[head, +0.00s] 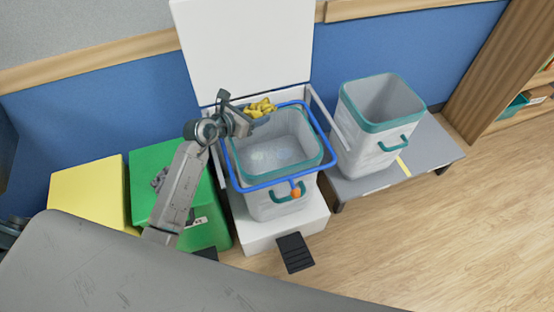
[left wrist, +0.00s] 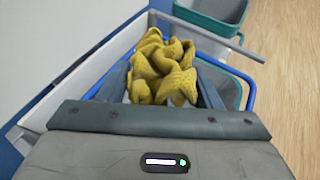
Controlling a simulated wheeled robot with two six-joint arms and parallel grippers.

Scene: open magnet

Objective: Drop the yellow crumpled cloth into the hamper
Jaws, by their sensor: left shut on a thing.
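The yellow crumpled cloth (head: 260,107) is held in my left gripper (head: 236,112), which is shut on it. In the left wrist view the cloth (left wrist: 162,70) bulges up between the two fingers. In the head view the cloth is over the back left part of the hamper (head: 285,205), a white bin with a teal rim, a blue hoop around its top and a raised white lid (head: 245,45). The hamper's mouth is open, and the visible inside looks pale. Part of the rim is hidden by my left arm. My right gripper is not in view.
A second white bin with a teal rim (head: 375,150) stands on a grey low bench (head: 435,150) to the right. Green (head: 150,160) and yellow (head: 85,195) boxes stand to the left. A black pedal (head: 295,252) sits at the hamper's front. Wood floor is clear at right.

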